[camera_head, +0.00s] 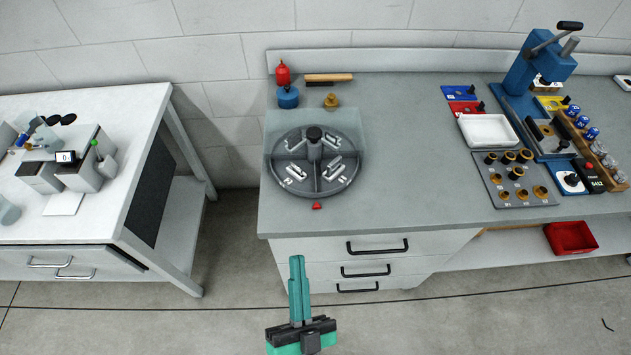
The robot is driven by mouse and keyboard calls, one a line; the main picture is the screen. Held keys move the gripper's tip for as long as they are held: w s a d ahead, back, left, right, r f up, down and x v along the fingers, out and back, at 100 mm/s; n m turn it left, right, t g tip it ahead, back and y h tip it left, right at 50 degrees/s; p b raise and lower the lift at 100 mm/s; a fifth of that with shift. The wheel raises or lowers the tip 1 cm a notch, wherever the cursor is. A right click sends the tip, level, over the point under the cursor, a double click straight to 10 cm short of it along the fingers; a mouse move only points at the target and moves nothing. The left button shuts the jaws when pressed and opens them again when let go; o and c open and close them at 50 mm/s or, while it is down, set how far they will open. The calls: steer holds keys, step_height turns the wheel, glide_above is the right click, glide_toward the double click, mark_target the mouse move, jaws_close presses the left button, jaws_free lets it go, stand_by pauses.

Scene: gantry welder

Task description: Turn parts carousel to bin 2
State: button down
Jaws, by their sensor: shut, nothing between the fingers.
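Any bin numbers are too small to read. My gripper (297,260) is teal and black, shut and empty, in front of the bench drawers and apart from the carousel.
The bench (405,150) is clear just right of the carousel. A blue press (540,70), white tray (487,130) and fitting plate (513,182) stand right.

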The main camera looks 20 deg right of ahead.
mark_target(325, 177)
steer(key=w+d+m+g+h, duration=0.8)
steer(key=m+g+h, duration=0.4)
steer(key=m, duration=0.7)
steer(key=w+a+f+m+g+y, duration=0.1)
steer(key=w+a+f, duration=0.1)
steer(key=w, duration=0.1)
steer(key=w+a+f+m+g+y, duration=0.1)
steer(key=w+a+f+y, duration=0.1)
steer(key=w+a, duration=0.1)
steer(key=w+a+f+g+y, duration=0.1)
steer(key=w+a+f+y, duration=0.1)
steer(key=w, duration=0.2)
steer(key=shift+a+f+m+g, duration=0.25)
steer(key=shift+f+m+g, duration=0.05)
steer(key=shift+f+m, duration=0.1)
steer(key=shift+w, duration=0.15)
steer(key=x, duration=1.3)
steer(key=shift+w+d+r, duration=0.15)
steer(key=shift+d+r, duration=0.15)
steer(key=shift+d, duration=0.05)
